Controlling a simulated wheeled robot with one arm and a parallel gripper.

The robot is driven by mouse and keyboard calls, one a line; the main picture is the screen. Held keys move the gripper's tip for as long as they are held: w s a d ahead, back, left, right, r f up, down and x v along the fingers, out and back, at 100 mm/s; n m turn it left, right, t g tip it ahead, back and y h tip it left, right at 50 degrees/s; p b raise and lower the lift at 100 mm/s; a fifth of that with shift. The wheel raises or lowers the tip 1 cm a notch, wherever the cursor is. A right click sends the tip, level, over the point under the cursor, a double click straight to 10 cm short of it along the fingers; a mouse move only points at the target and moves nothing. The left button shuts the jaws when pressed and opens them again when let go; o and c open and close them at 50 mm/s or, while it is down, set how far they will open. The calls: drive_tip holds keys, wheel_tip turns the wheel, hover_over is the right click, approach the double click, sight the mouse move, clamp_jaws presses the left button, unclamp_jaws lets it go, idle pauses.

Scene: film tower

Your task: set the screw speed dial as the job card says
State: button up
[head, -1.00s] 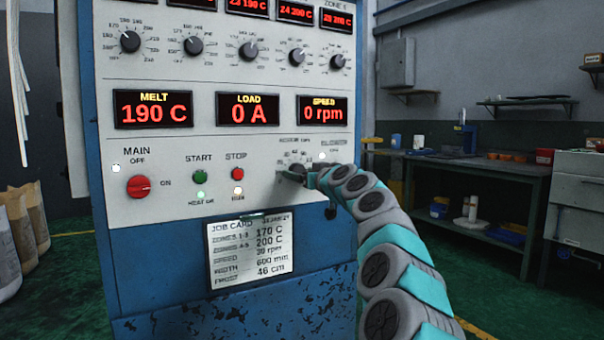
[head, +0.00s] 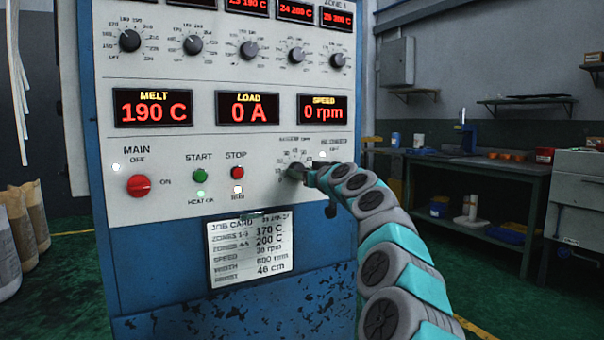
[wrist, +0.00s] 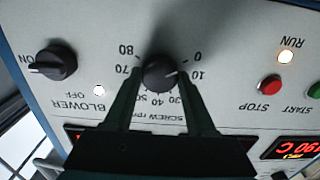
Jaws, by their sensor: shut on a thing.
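The screw speed dial is a black round knob; it shows upside down in the wrist view (wrist: 160,74) and partly behind my gripper in the head view (head: 294,171). Its pale pointer mark faces roughly the 10 on the scale. My gripper (wrist: 160,72) is shut on the knob, with one finger on each side. The job card (head: 250,252) hangs on the panel below. The speed display (head: 323,110) reads 0 rpm.
The blower switch (wrist: 52,63) is beside the dial. The red main switch (head: 138,186), green start button (head: 199,176) and red stop button (head: 237,173) are left of it in the head view. A workbench (head: 480,163) stands at the right, apart from the cabinet.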

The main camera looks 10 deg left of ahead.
drive_tip(key=shift+c, duration=0.3)
drive_tip(key=shift+f+b, duration=0.1)
drive_tip(key=shift+b, duration=0.2)
drive_tip(key=m, duration=0.4)
drive_tip(key=m+p, duration=0.1)
drive_tip(key=m, duration=0.4)
drive_tip(key=m+p, duration=0.1)
drive_tip(key=m, duration=0.3)
drive_tip(key=shift+r+m, duration=0.3)
drive_tip(key=shift+r, duration=0.05)
drive_tip(key=shift+f+m+p, duration=0.2)
drive_tip(key=shift+m+p, duration=1)
drive_tip(key=shift+m, duration=0.8)
drive_tip(key=o, duration=1.4)
drive_tip(key=shift+c, duration=0.2)
